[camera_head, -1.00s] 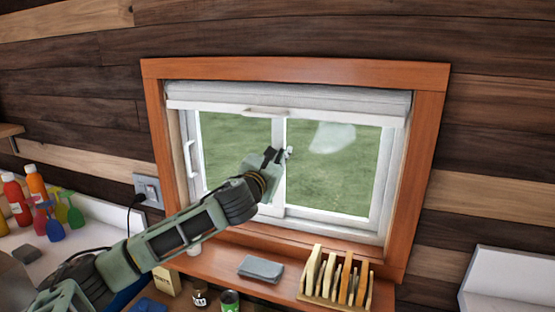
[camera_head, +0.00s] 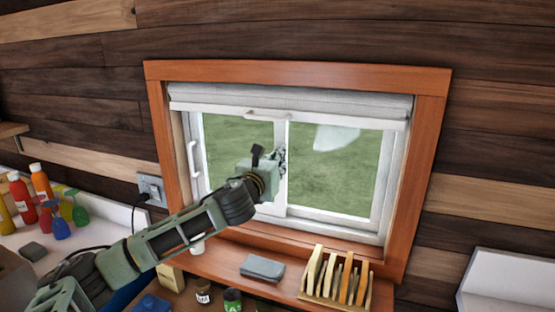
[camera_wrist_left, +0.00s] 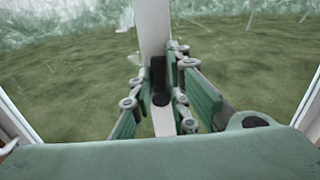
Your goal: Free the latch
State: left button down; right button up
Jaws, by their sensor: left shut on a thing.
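The window (camera_head: 340,175) has white sashes in an orange-brown wooden frame. My left gripper (camera_head: 281,158) is at the window's upright middle bar (camera_head: 279,208), around half way up. In the left wrist view a dark latch (camera_wrist_left: 159,84) sits on the white bar (camera_wrist_left: 154,30), between the two fingers of my left gripper (camera_wrist_left: 162,78). The fingers are shut on it. In the head view the gripper hides the latch. My right gripper is in neither view.
A white side handle (camera_head: 192,160) is on the left sash and a rolled blind (camera_head: 290,102) hangs at the top. On the sill (camera_head: 228,258) below are a grey folded cloth (camera_head: 262,268) and a wooden rack (camera_head: 335,283). Spray bottles (camera_head: 57,222) stand at the left.

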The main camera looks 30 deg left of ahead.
pick_arm(q)
jog(key=c, duration=1.7)
grip_release()
jog(key=shift+s+a+r, duration=0.1)
jog(key=shift+a+r, duration=0.05)
jog(key=shift+a, duration=0.05)
jog(key=shift+d, duration=0.1)
jog(key=v, duration=1.2)
